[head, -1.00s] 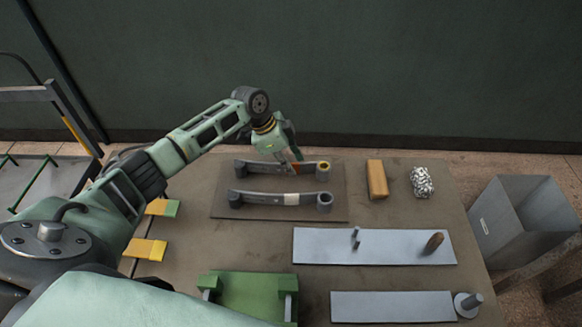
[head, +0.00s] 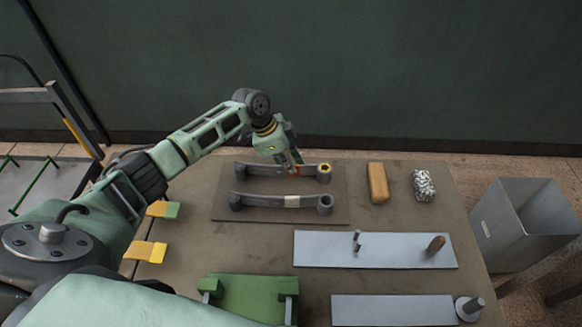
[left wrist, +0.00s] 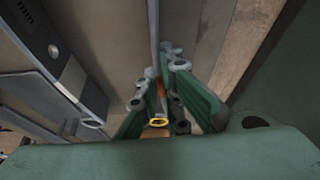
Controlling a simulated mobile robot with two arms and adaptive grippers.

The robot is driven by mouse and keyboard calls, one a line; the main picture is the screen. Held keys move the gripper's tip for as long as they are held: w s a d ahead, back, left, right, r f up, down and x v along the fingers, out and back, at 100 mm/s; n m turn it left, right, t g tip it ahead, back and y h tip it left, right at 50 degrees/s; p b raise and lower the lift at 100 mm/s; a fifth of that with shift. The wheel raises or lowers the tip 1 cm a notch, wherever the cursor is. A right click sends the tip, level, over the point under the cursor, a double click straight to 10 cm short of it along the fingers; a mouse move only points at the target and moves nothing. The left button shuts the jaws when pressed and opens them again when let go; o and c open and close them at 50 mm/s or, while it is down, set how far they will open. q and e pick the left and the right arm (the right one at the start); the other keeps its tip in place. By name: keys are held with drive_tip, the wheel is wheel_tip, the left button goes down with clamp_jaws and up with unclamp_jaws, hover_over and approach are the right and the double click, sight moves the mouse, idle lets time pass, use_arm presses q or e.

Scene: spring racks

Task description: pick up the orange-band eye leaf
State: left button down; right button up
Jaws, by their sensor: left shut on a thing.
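The orange-band eye leaf (head: 311,168) is a long grey bar with an eye at each end and an orange band; its right eye has a yellow ring. It is at the back of the brown mat, level with its surroundings as far as I can tell. My left gripper (head: 292,166) is shut on it at the orange band, from above. In the left wrist view the leaf (left wrist: 154,35) runs between the fingers, with the yellow-ringed eye nearest the palm. Whether the leaf touches the mat is unclear. My right gripper is not in view.
A similar leaf with a white band (head: 265,201) lies just in front on the mat (head: 340,215). A tan block (head: 378,183) and a speckled lump (head: 423,185) stand to the right.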

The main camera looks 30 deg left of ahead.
use_arm(q)
drive_tip(key=shift+w+r, duration=0.1)
drive_tip(key=shift+r, duration=0.15)
drive_tip(key=shift+r+b, duration=0.3)
drive_tip(key=shift+r, duration=0.25)
drive_tip(key=r, duration=0.2)
drive_tip(key=r+b, duration=0.1)
drive_tip(key=shift+s+d, duration=0.25)
drive_tip(key=s+d+r+b, duration=0.2)
drive_tip(key=s+d+r, duration=0.4)
drive_tip(key=s+d, duration=0.15)
wheel_tip(320, 180, up, 9)
drive_tip(key=p, duration=0.9)
drive_tip(key=shift+s+f, duration=0.15)
drive_tip(key=shift+s, duration=0.25)
drive_tip(key=shift+a, duration=0.1)
